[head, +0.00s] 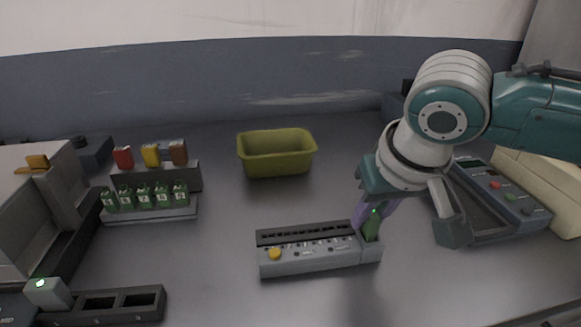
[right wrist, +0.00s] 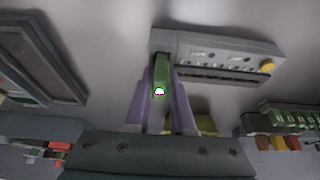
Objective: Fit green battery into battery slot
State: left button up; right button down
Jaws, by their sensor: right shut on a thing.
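My right gripper (head: 368,212) is shut on a green battery (head: 372,224) and holds it upright at the right end of a grey device (head: 310,268). The battery's lower end is at the battery slot in that end; I cannot tell how deep it sits. In the right wrist view the battery (right wrist: 162,72) is between the two purple fingers (right wrist: 160,103), and its far end meets the end of the device (right wrist: 215,44). The device has a yellow knob and a dark slotted strip. My left gripper is not in view.
Several green batteries (head: 145,195) stand in a rack at left, with red, yellow and brown pieces behind. An olive bin (head: 277,153) stands at the back. A grey unit with coloured buttons (head: 495,186) is at right. A dark two-opening tray (head: 110,304) lies front left.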

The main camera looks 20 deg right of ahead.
jog(key=shift+f, duration=0.15)
jog(key=c, duration=0.7)
grip_release()
jog(key=p+v, duration=0.2)
jog(key=v, duration=0.8)
jog(key=shift+d, duration=0.1)
